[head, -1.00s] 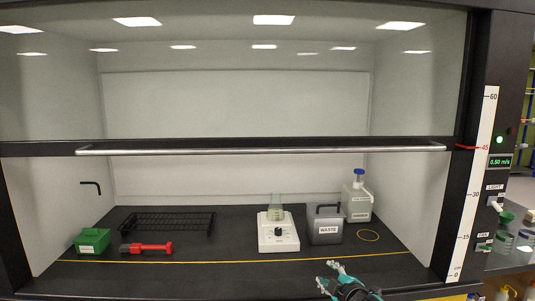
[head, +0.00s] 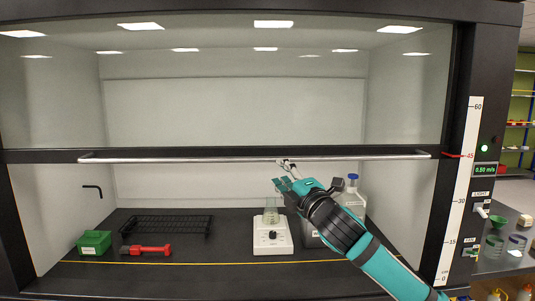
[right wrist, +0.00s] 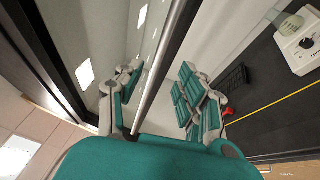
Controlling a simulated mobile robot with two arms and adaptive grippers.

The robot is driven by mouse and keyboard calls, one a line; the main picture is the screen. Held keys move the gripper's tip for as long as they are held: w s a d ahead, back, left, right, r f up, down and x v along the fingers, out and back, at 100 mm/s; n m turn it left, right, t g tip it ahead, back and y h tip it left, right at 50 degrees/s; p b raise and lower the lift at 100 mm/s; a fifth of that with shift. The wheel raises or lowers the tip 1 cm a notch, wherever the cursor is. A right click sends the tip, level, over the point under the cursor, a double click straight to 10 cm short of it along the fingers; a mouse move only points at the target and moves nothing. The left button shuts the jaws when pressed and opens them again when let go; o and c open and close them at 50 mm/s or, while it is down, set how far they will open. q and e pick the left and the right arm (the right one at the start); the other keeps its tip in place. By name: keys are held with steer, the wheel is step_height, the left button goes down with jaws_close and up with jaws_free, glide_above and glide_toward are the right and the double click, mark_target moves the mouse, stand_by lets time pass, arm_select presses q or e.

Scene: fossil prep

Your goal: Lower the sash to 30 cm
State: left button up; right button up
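The glass sash (head: 235,100) has a dark lower frame with a long silver handle bar (head: 200,159) along it. The red pointer (head: 453,155) on the right post sits at 45 on the white height scale (head: 459,200). My right gripper (head: 279,172) is at the bar, right of its middle. In the right wrist view the bar (right wrist: 165,65) runs between the two spread fingers of my right gripper (right wrist: 160,75), with gaps visible beside it. The fingers are open, and I cannot tell whether either touches the bar. My left gripper is not in view.
Inside the hood stand a green box (head: 93,243), a red tool (head: 146,250), a black rack (head: 165,226), a white stirrer (head: 272,236) with a flask, and a blue-capped bottle (head: 353,196). My right arm partly hides the waste box (head: 312,238). Switches (head: 481,209) sit on the right post.

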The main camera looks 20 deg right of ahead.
mark_target(269, 161)
steer(key=p+x, duration=0.2)
steer(key=x, duration=0.7)
steer(key=shift+p, duration=0.3)
steer(key=shift+c, duration=0.5)
jaws_close()
